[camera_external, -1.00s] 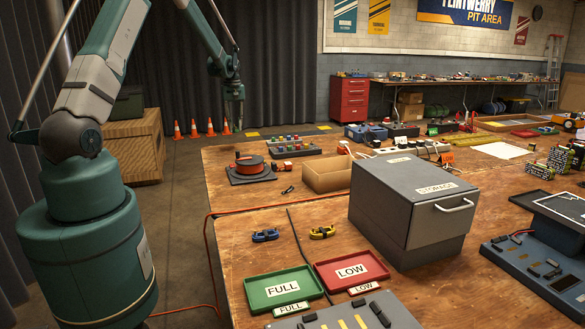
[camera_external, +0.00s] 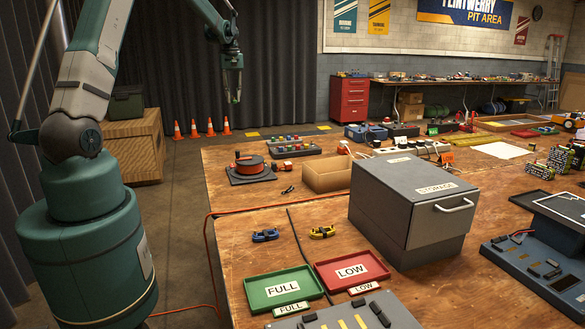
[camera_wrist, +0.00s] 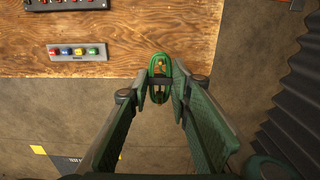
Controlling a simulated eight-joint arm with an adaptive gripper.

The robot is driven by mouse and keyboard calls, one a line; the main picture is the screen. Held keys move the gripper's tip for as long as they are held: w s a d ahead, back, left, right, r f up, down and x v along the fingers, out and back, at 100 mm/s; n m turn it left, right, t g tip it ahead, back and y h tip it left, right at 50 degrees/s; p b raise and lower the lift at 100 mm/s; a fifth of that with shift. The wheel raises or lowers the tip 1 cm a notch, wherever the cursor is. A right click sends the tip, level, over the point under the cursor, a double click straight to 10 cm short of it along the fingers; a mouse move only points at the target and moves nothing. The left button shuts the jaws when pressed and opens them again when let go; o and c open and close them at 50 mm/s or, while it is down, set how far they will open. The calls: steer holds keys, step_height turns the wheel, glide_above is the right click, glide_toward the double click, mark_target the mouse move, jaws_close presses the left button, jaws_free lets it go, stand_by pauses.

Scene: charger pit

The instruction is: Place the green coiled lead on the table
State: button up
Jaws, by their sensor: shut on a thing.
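My gripper (camera_external: 233,96) hangs in the air at the end of my raised arm, in front of the dark curtain in the external view. In the wrist view my gripper (camera_wrist: 161,95) is shut on the green coiled lead (camera_wrist: 160,63), a small bright green loop between the fingertips. In the external view the lead is too small to make out clearly. The wooden table (camera_external: 240,222) spreads to the right of and in front of my arm. In the wrist view the table's edge (camera_wrist: 115,70) runs just by the held lead, with floor below it.
A button strip (camera_wrist: 77,52) lies near that edge. Bare wood lies around the blue and yellow leads.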

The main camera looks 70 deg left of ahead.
step_height(320, 180, up, 4)
steer(key=shift+f, duration=0.25)
steer(key=w+d+m, duration=0.5)
steer(key=w+d, duration=2)
steer(key=w+d+m, duration=0.1)
steer(key=w+d, duration=0.4)
steer(key=d, duration=0.6)
steer(key=w+d+m, duration=0.2)
steer(key=w+d, duration=0.2)
steer(key=d, duration=0.7)
steer(key=w+d+m, duration=0.1)
steer(key=w+d, duration=0.4)
steer(key=d, duration=0.6)
steer(key=d+m+b, duration=0.1)
steer(key=d+m, duration=0.4)
steer(key=d, duration=3)
steer(key=s+d+m, duration=0.1)
steer(key=s+d, duration=0.3)
steer(key=d, duration=0.6)
steer(key=s+d+m, duration=0.2)
steer(key=s+d, duration=0.2)
steer(key=d, duration=0.6)
steer(key=s+d+m, duration=0.1)
steer(key=s+d, duration=0.3)
steer(key=d, duration=0.6)
step_height(320, 180, down, 18)
steer(key=shift+w+a+b, duration=0.2)
steer(key=shift+a+b, duration=0.05)
steer(key=shift+b, duration=0.05)
steer(key=shift+f, duration=0.1)
